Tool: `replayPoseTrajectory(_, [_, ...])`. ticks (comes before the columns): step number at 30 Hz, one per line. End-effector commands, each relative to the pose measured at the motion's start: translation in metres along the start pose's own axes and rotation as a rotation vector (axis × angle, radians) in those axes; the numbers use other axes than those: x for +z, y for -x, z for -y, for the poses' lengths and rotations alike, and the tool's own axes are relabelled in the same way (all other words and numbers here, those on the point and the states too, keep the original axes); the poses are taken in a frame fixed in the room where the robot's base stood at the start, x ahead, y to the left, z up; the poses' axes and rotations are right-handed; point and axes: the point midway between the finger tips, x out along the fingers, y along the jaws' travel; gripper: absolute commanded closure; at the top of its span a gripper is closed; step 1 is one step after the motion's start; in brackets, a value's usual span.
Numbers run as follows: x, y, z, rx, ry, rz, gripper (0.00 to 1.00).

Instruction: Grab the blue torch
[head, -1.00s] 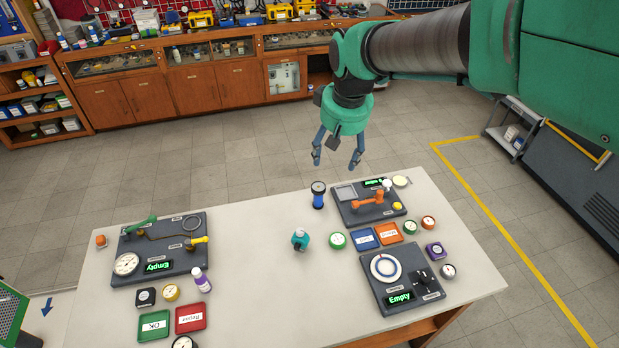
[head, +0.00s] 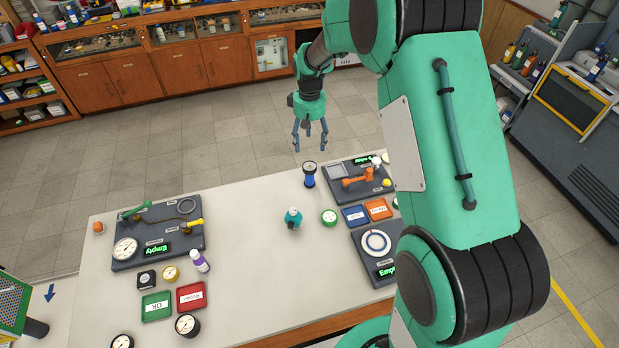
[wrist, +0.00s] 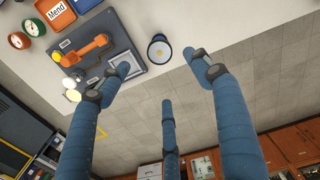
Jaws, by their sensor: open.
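The blue torch (head: 309,175) stands upright on the far edge of the table (head: 245,285), with a dark wide head on top. In the wrist view the torch (wrist: 160,50) is seen from above, its round lens facing up, between the spread fingers and apart from them. My gripper (head: 310,147) hangs pointing down above and just behind the torch in the head view. In the wrist view my gripper (wrist: 175,85) shows its blue fingers wide apart with nothing between them.
Right of the torch is a dark board (head: 370,195) with an orange part (head: 358,180). Another dark board (head: 150,260) lies at left. Bare tabletop lies left of the torch.

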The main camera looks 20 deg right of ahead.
Motion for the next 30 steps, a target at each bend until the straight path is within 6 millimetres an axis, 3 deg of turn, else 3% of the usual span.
replayPoseTrajectory(4, [-0.005, -0.011, -0.002, -0.003, 0.007, 0.009, 0.35])
replayPoseTrajectory(20, [-0.004, -0.021, -0.002, -0.004, 0.008, 0.012, 0.35])
replayPoseTrajectory(30, [-0.003, -0.067, -0.002, -0.005, 0.007, 0.013, 0.35])
